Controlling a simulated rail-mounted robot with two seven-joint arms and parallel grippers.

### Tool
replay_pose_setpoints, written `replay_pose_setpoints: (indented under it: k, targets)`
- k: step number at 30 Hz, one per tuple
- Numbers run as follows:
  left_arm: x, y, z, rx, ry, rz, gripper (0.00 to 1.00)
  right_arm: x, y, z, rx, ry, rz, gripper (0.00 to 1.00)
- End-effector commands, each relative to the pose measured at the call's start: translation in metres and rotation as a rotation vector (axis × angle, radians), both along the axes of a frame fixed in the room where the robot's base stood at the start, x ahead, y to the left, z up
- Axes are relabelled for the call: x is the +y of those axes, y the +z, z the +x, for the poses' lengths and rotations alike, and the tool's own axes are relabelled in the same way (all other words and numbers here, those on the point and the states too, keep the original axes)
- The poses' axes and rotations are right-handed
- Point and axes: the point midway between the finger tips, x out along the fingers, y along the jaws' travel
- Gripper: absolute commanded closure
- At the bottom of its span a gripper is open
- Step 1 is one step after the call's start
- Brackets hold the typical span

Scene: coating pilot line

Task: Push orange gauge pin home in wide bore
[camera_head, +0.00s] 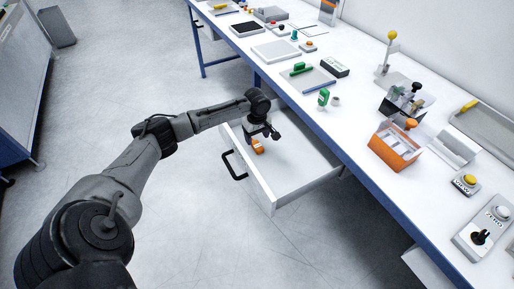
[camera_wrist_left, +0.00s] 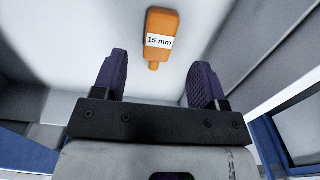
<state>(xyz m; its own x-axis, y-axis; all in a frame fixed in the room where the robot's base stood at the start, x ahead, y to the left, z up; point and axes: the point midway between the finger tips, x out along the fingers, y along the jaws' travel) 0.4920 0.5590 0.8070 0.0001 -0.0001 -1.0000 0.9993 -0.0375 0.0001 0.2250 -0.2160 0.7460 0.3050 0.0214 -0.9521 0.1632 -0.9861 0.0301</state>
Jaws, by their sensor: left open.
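The orange gauge pin (camera_head: 258,147) lies in the open white drawer (camera_head: 300,189) under the bench. In the left wrist view the orange gauge pin (camera_wrist_left: 161,26) has a white "15 mm" label and a short narrow end pointing toward my gripper. My left gripper (camera_head: 263,136) is over the drawer, close to the pin. In the left wrist view my left gripper (camera_wrist_left: 160,76) is open, with nothing between its dark fingers; the pin shows beyond the gap. I cannot pick out the wide bore. My right gripper is out of view.
The drawer has a black handle (camera_head: 233,166) and raised walls. The floor left of the drawer is clear.

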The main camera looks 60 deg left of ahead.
Motion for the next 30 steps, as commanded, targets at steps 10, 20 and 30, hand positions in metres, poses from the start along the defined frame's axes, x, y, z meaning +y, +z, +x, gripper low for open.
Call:
replay_pose_setpoints:
  k: [10,20,30]
  targets:
    - [0.0,-0.037,0.001,0.001,0.0,-0.001,0.34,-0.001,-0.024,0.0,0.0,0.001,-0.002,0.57]
    - [0.001,-0.051,0.001,0.0,-0.001,0.001,0.34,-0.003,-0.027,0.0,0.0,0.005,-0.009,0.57]
    - [0.001,-0.051,0.0,0.0,-0.001,0.001,0.61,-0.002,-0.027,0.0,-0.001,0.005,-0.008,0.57]
